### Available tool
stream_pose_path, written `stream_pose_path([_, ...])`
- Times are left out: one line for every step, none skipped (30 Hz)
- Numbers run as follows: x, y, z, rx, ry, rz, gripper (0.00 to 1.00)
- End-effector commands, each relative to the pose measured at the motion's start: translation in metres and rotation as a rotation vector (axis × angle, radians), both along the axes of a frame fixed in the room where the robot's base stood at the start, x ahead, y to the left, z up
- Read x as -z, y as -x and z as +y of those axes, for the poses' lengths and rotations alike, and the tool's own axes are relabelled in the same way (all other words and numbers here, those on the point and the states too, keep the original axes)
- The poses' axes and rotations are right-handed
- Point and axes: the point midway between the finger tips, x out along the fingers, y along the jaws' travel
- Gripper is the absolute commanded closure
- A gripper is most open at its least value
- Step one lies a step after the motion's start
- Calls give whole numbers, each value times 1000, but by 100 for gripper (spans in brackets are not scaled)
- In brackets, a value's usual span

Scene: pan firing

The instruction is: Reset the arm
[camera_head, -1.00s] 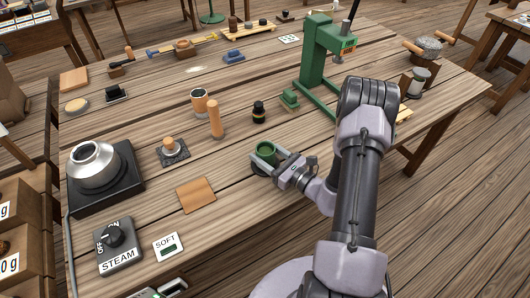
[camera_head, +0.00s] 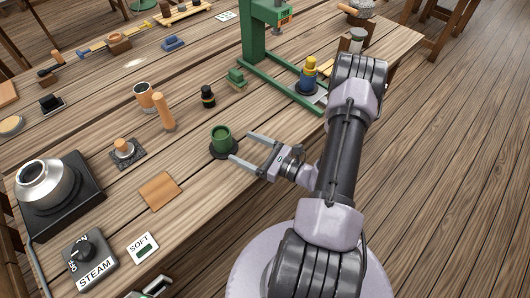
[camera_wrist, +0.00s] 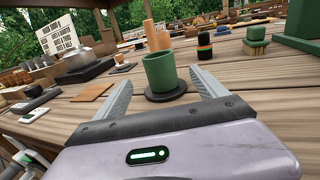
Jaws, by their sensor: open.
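My gripper (camera_head: 241,152) is open, just to the right of a green cup (camera_head: 221,138). The cup stands upright on a dark round base (camera_head: 217,153) on the wooden table. In the wrist view the green cup (camera_wrist: 160,72) and its dark round base (camera_wrist: 166,95) lie ahead, between the lines of the two open fingers (camera_wrist: 162,95). Nothing is held between the fingers.
A green press frame (camera_head: 256,45) stands at the back, with a blue and yellow piece (camera_head: 309,75) by its base. A wooden peg (camera_head: 164,112), a metal pot on a black burner (camera_head: 85,205) and a STEAM dial box (camera_head: 91,259) are to the left. Table between is partly clear.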

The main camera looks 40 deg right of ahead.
Motion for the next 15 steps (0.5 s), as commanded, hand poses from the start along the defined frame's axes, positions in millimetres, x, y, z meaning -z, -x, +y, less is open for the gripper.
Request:
stream_pose_path([-3, 14, -7, 7, 0, 1, 18])
stream_pose_path([-3, 22, -10, 8, 0, 0, 18])
stream_pose_path([-3, 32, -13, 7, 0, 0, 18])
stream_pose_path([-2, 40, -15, 6, 0, 0, 18])
stream_pose_path([-2, 47, -17, 7, 0, 0, 18])
stream_pose_path([-2, 55, -20, 5, 1, 0, 18])
stream_pose_path([-2, 60, -22, 4, 1, 0, 18])
stream_pose_path([-2, 64, -23, 4, 1, 0, 18])
stream_pose_path([-1, 69, -24, 2, 1, 0, 18])
stream_pose_path([-1, 72, -25, 1, 2, -1, 18])
stream_pose_path([-1, 74, -25, 1, 2, -1, 18])
stream_pose_path([0, 76, -26, 0, 2, -1, 18])
stream_pose_path([0, 76, -26, -1, 2, -1, 18])
stream_pose_path([0, 77, -26, -1, 2, -1, 18])
stream_pose_path([0, 77, -26, -3, 2, -1, 18])
